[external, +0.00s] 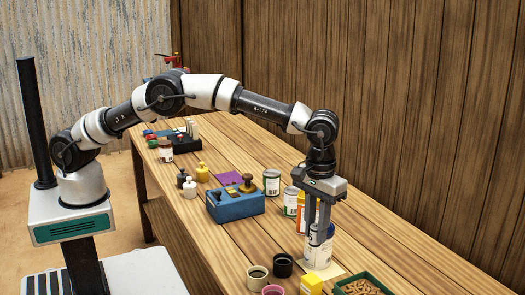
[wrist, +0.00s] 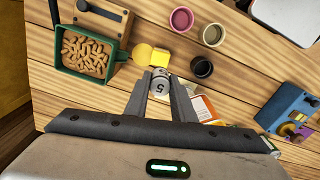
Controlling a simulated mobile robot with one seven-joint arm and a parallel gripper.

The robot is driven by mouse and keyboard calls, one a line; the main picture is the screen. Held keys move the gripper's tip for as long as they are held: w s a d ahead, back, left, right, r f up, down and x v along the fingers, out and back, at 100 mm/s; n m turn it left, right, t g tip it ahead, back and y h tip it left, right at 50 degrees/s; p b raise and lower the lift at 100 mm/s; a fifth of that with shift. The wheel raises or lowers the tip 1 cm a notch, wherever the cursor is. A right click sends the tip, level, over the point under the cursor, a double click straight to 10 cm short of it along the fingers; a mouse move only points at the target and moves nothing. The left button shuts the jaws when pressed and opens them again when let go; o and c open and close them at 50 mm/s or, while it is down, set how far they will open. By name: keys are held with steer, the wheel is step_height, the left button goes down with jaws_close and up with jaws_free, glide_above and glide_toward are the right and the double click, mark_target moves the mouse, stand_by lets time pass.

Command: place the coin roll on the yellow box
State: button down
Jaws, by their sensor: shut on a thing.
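My gripper (external: 319,238) is over the front part of the wooden table, pointing down, with its fingers closed around the coin roll. In the wrist view my gripper (wrist: 160,78) shows the roll's round grey end, marked 5, between the fingertips; this is the coin roll (wrist: 160,88). The roll looks upright, and most of its body is hidden by the fingers. The yellow box (external: 312,285) stands on the table near the front edge, partly cut off by the frame. In the wrist view the yellow box (wrist: 161,57) lies just beyond the fingertips, apart from the roll.
A green tray of brown pieces (wrist: 87,50) stands beside the yellow box. Pink (wrist: 181,19) and black (wrist: 202,67) cups are close by on the other side. Several cans, including one can (external: 271,183), stand behind my gripper. A blue box (external: 236,207) is farther left.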

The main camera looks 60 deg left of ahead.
step_height(320, 180, down, 10)
steer(key=shift+f, duration=0.15)
stand_by(0.3)
steer(key=shift+f, duration=0.2)
steer(key=c, duration=1.5)
jaws_free()
step_height(320, 180, up, 12)
steer(key=shift+r, duration=0.2)
